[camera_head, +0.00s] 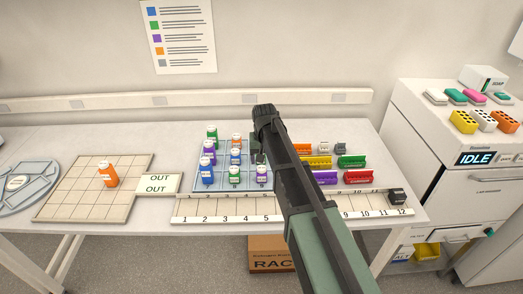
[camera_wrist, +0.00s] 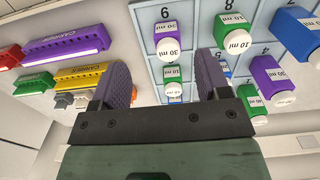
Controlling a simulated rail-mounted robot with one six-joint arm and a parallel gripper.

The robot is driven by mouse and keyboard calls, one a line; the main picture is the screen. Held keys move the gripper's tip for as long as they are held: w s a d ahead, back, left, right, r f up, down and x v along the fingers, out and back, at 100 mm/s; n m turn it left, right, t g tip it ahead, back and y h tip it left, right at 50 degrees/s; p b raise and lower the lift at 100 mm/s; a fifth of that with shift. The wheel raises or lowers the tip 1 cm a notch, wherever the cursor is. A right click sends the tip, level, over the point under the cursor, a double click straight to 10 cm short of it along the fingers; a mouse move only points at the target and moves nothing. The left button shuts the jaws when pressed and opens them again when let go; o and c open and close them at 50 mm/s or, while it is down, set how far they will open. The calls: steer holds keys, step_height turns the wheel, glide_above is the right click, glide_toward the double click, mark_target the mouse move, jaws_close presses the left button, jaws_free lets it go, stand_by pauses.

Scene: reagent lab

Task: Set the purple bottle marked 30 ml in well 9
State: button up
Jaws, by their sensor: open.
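A purple bottle with a white cap (camera_wrist: 168,40), its label reading 30 ml, stands in the compartment marked 9 of the blue rack (camera_wrist: 193,8). In the head view this bottle (camera_head: 261,175) is at the rack's front right corner. A second purple bottle (camera_wrist: 267,75), whose label also seems to read 30 ml, stands by the number 4. My gripper (camera_wrist: 163,82) is open above the rack's right column, just behind the bottle at 9, and apart from it. Nothing is held. My arm hides part of the right column.
Other blue (camera_head: 207,172), green (camera_head: 234,175) and orange (camera_head: 236,140) bottles fill the rack closely. An orange bottle (camera_head: 108,174) stands on the tan grid mat (camera_head: 70,189) at left. Coloured blocks (camera_head: 352,161) stand right of my arm. A numbered strip (camera_head: 225,211) runs along the front.

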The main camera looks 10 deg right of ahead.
steer(key=s+f+n+b, duration=0.1)
steer(key=s+f+b, duration=0.1)
steer(key=s, duration=2.2)
steer(key=shift+n, duration=0.4)
